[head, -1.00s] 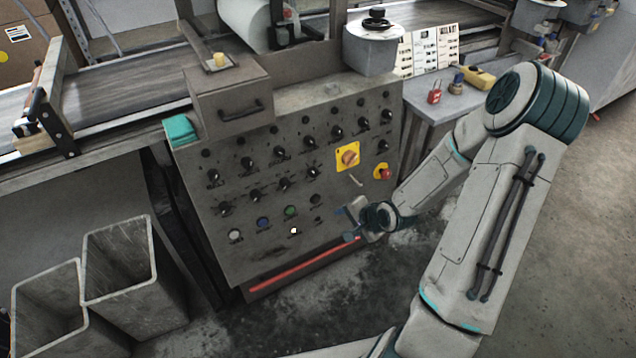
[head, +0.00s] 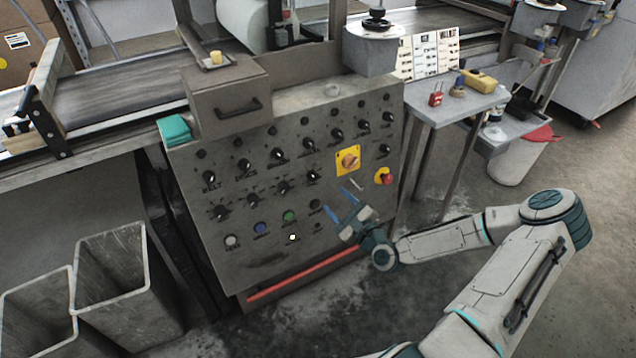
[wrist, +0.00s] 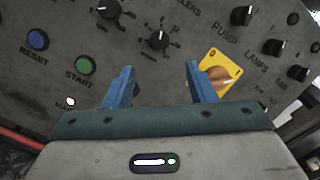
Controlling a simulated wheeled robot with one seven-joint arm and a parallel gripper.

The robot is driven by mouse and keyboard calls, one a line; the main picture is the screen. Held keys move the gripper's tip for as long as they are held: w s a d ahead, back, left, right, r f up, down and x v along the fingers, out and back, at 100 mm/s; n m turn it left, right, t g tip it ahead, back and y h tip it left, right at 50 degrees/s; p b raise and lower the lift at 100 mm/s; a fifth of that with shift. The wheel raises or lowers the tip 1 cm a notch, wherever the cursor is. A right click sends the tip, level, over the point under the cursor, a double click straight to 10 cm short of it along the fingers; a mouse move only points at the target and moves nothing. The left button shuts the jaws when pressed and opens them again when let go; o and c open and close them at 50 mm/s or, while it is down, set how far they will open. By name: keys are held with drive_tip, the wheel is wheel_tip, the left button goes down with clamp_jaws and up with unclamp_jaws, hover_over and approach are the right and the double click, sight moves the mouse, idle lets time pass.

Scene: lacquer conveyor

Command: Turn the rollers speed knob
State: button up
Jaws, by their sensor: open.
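A grey control panel (head: 190,240) carries rows of small black knobs. In the wrist view, a dial knob with a printed scale (wrist: 158,40) sits below a cut-off label ending in "LLERS"; it appears to be the rollers speed knob. It also shows in the second row in the head view (head: 312,175). My gripper (head: 341,203) is open and empty in front of the panel's lower right part. In the wrist view, the knob lies ahead of my blue fingertips (wrist: 161,70), between them in the picture and not touched.
A yellow-plated rotary switch (head: 348,160) and a red emergency button (head: 385,177) are close right of the knob. A green START button (wrist: 85,65) and blue RESET button (wrist: 38,40) lie lower left. A side table (head: 440,112) stands right. Grey bins (head: 110,262) stand lower left.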

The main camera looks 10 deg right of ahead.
sight(315, 178)
drive_tip(key=x, duration=1)
drive_tip(key=shift+w, duration=0.25)
drive_tip(key=c, duration=1)
